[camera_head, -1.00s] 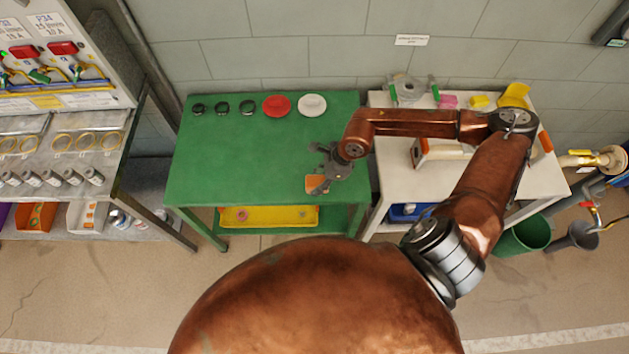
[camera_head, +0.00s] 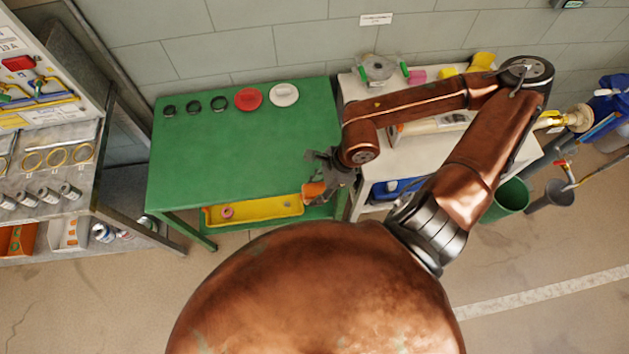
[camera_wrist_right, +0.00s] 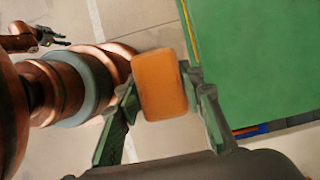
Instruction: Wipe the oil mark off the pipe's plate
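My right gripper (camera_head: 325,178) is in front of the green table's right front part in the head view. It is shut on an orange pad (camera_head: 313,191). In the right wrist view the pad (camera_wrist_right: 160,84) sits between the two fingers, clear of the table top. A pipe with a cream round end (camera_head: 577,118) is at the right of the head view, well away from the pad. I cannot make out an oil mark on it. My left gripper (camera_wrist_right: 57,37) shows small in the right wrist view, its fingers apart and empty.
The green table (camera_head: 260,145) bears black rings, a red disc (camera_head: 248,98) and a white disc (camera_head: 284,94). A yellow tray (camera_head: 255,210) is underneath. A white table (camera_head: 415,155) adjoins it. A green bin (camera_head: 512,196) and a grey funnel (camera_head: 560,193) stand right. The front floor is clear.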

